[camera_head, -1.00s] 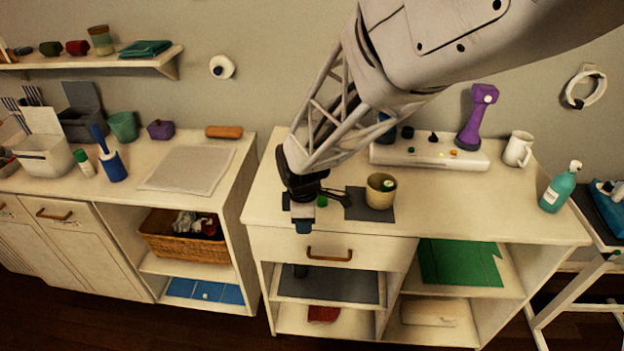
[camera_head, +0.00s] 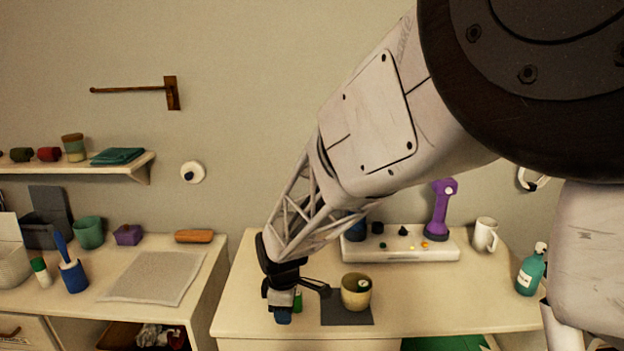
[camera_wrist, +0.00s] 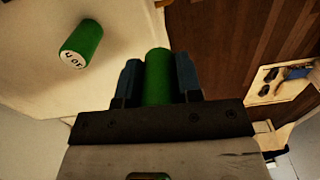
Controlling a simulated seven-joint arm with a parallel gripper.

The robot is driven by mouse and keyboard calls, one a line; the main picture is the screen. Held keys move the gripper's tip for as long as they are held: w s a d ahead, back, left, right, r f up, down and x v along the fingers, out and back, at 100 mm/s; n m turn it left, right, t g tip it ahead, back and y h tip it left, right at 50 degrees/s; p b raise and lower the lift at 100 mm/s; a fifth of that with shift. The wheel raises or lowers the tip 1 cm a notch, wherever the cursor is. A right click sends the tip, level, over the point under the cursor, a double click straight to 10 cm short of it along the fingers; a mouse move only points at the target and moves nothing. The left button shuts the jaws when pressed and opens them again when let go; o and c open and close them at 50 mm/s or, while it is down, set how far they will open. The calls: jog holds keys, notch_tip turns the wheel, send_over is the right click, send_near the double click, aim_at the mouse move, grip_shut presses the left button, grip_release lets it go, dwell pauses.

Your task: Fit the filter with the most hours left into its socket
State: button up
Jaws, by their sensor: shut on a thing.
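My gripper (camera_head: 283,312) is over the front left of the counter. In the wrist view its blue fingers (camera_wrist: 157,80) are shut on a green cylindrical filter (camera_wrist: 158,78). A second green filter (camera_wrist: 81,43) is on the counter, apart from the fingers; its white end has a mark I cannot read surely. A green piece (camera_head: 298,300) shows beside the gripper in the head view. A beige cup (camera_head: 356,299) on a dark mat holds a green item with a pale end (camera_head: 365,284). No socket can be clearly made out.
A white console (camera_head: 400,251) with several knobs stands at the back, with a purple device (camera_head: 440,209) on it. A white mug (camera_head: 485,234) and teal bottle (camera_head: 531,270) are at the right. The counter right of the dark mat (camera_head: 347,319) is clear.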

jog(key=w+d+r+m, duration=0.4)
jog(key=w+d, duration=0.4)
jog(key=w, duration=0.2)
jog(key=w+d+r+m, duration=0.4)
jog(key=w+d+m, duration=0.3)
jog(key=w, duration=0.3)
jog(key=w+d+r+m, duration=0.5)
jog(key=w+d+m, duration=0.1)
jog(key=w+d, duration=0.4)
jog(key=shift+w, duration=0.2)
jog(key=shift+s, duration=0.1)
jog(key=s+a+f+n, duration=0.1)
jog(key=s+f, duration=0.8)
jog(key=s, duration=0.1)
jog(key=shift+f+n, duration=0.15)
jog(key=shift+n, duration=0.15)
jog(key=shift+f, duration=0.1)
jog(key=shift+f, duration=2.4)
